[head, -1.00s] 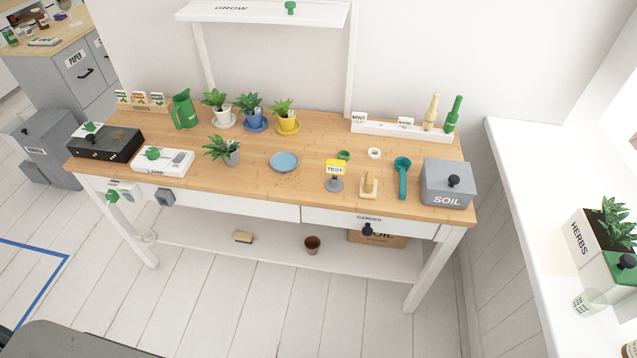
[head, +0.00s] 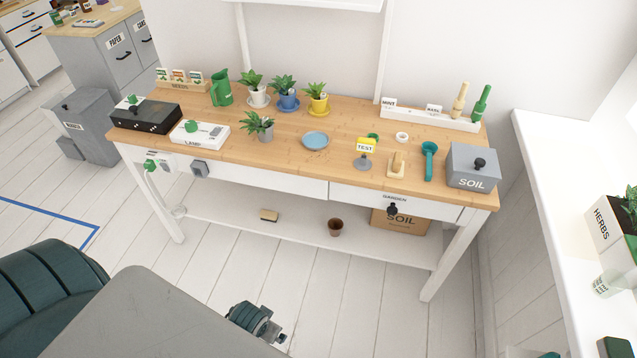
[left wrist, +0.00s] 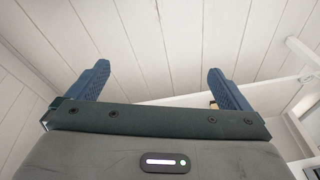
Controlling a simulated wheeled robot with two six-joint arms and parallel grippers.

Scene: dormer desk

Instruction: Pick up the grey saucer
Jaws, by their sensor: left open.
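A round saucer (head: 315,141) lies flat and empty on the wooden desk, near its middle, in the head view. It looks blue-grey. It stands between the grey-potted plant (head: 259,128) and the yellow TEST sign (head: 366,147). My left gripper (left wrist: 160,85) shows in the left wrist view with its two blue fingers wide apart and nothing between them. It is away from the saucer, which does not show in that view. Part of my left arm shows low in the head view. My right gripper cannot be made out.
Behind the saucer stand three potted plants on white, blue (head: 287,104) and yellow saucers. A LAMP switch box (head: 200,134) is left. Floor before the desk is clear.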

